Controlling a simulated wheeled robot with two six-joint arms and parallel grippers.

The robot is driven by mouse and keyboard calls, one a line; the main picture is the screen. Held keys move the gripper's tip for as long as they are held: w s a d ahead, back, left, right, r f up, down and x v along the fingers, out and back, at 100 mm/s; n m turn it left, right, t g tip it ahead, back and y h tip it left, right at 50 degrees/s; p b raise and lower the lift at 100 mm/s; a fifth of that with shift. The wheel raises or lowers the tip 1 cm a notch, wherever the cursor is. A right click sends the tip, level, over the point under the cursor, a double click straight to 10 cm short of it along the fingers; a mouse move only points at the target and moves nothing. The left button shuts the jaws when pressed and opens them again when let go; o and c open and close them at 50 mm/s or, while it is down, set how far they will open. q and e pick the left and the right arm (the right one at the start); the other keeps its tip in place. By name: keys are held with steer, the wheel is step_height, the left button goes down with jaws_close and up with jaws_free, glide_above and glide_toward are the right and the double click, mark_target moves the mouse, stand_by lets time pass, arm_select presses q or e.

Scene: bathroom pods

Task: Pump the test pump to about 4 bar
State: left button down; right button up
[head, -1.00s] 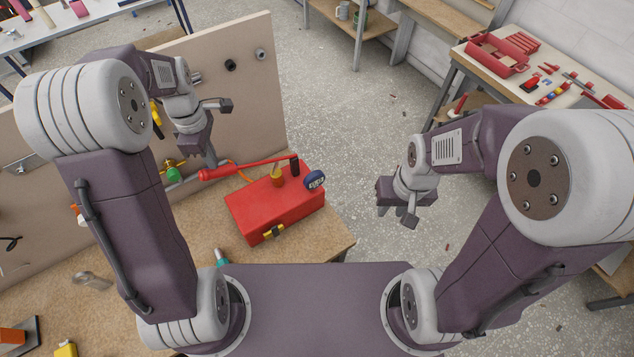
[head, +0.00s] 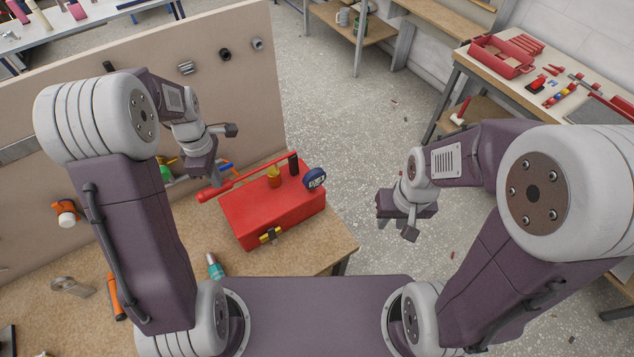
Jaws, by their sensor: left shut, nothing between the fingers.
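The test pump is a red box (head: 272,214) on the wooden bench in the head view. Its red lever (head: 238,180) runs along the top, from a black end piece at the back right down to a thick red grip (head: 206,195) past the box's left end. A round blue gauge (head: 315,178) sits at the right end; its reading is too small to tell. My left gripper (head: 215,180) is shut and empty, just above the lever near its grip; whether it touches cannot be told. My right gripper (head: 393,222) hangs over the floor right of the pump; its fingers are unclear.
A brown panel (head: 60,110) with fittings stands behind the bench. A teal-capped bottle (head: 215,266) and an orange-handled tool (head: 116,296) lie in front. A side table (head: 462,58) with red trays and tools is at right. Floor between is open.

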step_height(320, 180, up, 10)
steer(key=p, duration=0.9)
steer(key=shift+d+f, duration=0.1)
steer(key=shift+r, duration=0.2)
stand_by(0.8)
